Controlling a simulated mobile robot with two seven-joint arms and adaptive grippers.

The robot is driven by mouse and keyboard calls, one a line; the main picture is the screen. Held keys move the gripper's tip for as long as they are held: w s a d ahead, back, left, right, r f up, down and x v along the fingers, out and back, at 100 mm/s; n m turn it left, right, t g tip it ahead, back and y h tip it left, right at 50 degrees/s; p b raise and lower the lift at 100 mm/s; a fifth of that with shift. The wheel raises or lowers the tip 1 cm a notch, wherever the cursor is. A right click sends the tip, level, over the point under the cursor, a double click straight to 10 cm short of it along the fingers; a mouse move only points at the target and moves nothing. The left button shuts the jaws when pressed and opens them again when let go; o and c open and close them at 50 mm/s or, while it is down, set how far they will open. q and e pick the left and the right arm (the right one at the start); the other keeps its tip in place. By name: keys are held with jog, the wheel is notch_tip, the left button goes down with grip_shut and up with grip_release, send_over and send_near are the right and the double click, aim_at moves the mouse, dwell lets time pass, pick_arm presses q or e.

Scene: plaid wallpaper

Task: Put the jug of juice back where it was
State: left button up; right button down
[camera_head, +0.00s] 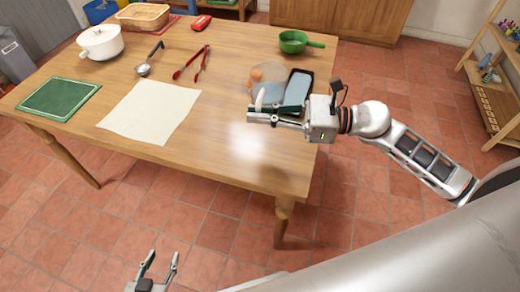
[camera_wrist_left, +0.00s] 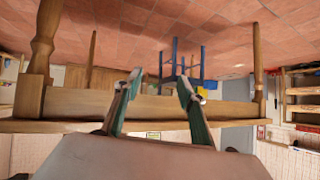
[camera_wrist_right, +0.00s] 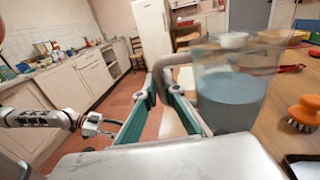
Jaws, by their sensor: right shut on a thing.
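The jug (camera_head: 265,92) is clear with greyish-blue juice in it. It is upright at the right part of the wooden table (camera_head: 225,135); I cannot tell whether its base touches the table top. In the right wrist view the jug (camera_wrist_right: 232,98) fills the area right of the fingers. My right gripper (camera_head: 262,112) is shut on the jug's handle, with the fingers (camera_wrist_right: 164,82) on either side of it. My left gripper (camera_head: 160,260) is open and empty, low in front of the table; its fingers (camera_wrist_left: 160,84) are spread in the left wrist view.
A dark tray (camera_head: 298,88) stands close right of the jug. An orange brush (camera_wrist_right: 304,112) is beside the jug. A green pan (camera_head: 293,42), red tongs (camera_head: 190,63), a ladle (camera_head: 148,60), a cloth (camera_head: 150,112), a white pot (camera_head: 100,43) and a green board (camera_head: 58,99) lie further off. The front middle is clear.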

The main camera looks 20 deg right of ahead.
notch_tip(320, 180, down, 13)
jog(key=shift+f+b, duration=0.1)
jog(key=shift+b, duration=0.85)
jog(key=shift+f, duration=0.35)
pick_arm(q)
jog(key=shift+w+a+f, duration=0.35)
jog(key=shift+w+f, duration=0.05)
jog(key=shift+f, duration=0.05)
jog(key=shift+f, duration=0.1)
pick_arm(e)
jog(key=shift+f, duration=0.1)
jog(key=shift+f, duration=0.15)
jog(key=c, duration=2.5)
grip_release()
jog(key=shift+f+b, duration=0.1)
jog(key=shift+b, duration=0.2)
jog(key=o, duration=0.3)
pick_arm(q)
jog(key=shift+s+f, duration=0.1)
jog(key=shift+f, duration=0.1)
pick_arm(e)
jog(key=shift+o, duration=0.2)
